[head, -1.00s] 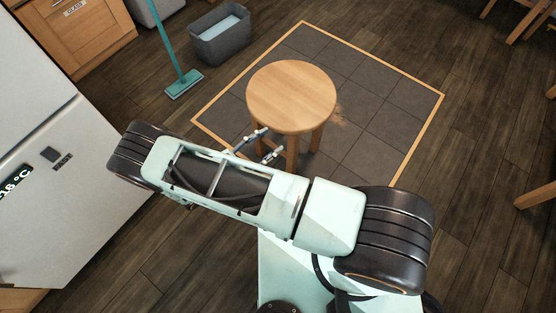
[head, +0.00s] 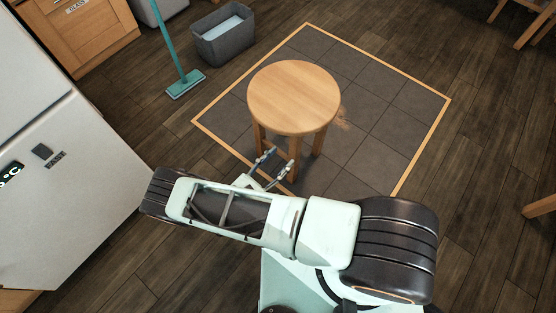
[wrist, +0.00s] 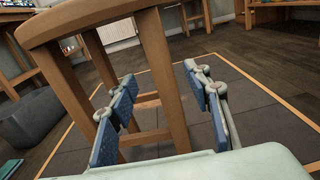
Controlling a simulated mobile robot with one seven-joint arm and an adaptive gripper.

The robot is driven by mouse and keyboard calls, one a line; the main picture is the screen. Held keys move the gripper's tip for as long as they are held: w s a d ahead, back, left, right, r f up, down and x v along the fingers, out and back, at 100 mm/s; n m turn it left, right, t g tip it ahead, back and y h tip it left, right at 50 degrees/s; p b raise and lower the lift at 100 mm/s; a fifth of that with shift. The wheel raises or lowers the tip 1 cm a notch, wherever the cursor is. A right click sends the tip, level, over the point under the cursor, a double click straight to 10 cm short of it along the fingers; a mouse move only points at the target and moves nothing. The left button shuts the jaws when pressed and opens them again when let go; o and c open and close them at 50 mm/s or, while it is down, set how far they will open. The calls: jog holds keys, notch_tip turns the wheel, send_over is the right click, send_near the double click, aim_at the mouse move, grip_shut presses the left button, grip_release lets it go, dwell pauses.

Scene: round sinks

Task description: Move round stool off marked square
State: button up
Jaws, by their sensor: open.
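The round wooden stool (head: 293,97) stands upright on the marked square (head: 385,120), a grey tiled patch with an orange border. It is near the square's front left part, and some brownish dirt shows on the tiles beside it. My gripper (head: 276,164) is open and low at the stool's near side, by its front leg. In the wrist view, my gripper (wrist: 163,98) has its two blue-padded fingers apart, with a stool leg (wrist: 164,75) showing between them. Another leg shows left of it. I cannot tell whether the fingers touch the wood.
A grey bucket (head: 224,42) and a teal mop (head: 186,84) stand left of the square. A white appliance (head: 60,190) is at the left, beside my arm. Wooden furniture legs (head: 540,205) show at the right edge.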

aim_at(299, 140)
jog(key=b+x, duration=0.1)
jog(key=x, duration=0.9)
jog(key=shift+w+d+b, duration=0.1)
jog(key=shift+d+b, duration=0.05)
jog(key=shift+b, duration=0.15)
jog(key=shift+c, duration=0.4)
grip_shut()
